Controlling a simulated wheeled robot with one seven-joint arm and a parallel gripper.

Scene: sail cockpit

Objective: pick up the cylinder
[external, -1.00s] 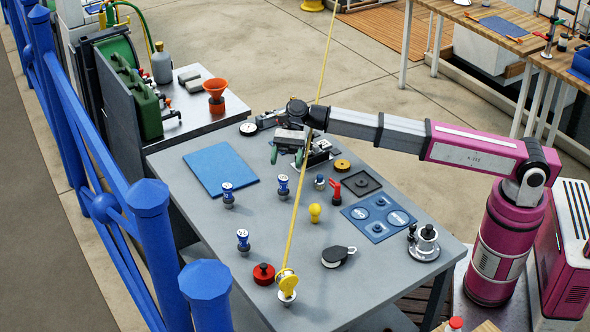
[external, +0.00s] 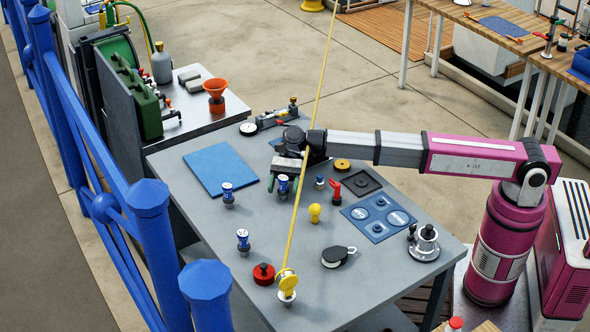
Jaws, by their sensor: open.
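Three upright blue-and-white cylinders stand on the grey table (external: 205,250): one at the left (external: 228,194), one near the middle (external: 283,187), and one nearer the front (external: 243,242). I cannot tell from the picture which of them the task means. My gripper (external: 284,183) points down over the middle cylinder, its two green-tipped fingers open, one on each side of it. Whether the fingers touch it is too small to tell. The gripper body hides the table behind it.
A yellow rope runs down past my gripper to a yellow pulley (external: 287,283). A blue mat (external: 221,169) lies to the left. A yellow knob (external: 315,213), a red-handled piece (external: 334,192) and a blue plate (external: 378,217) are to the right. A red knob (external: 264,273) stands in front.

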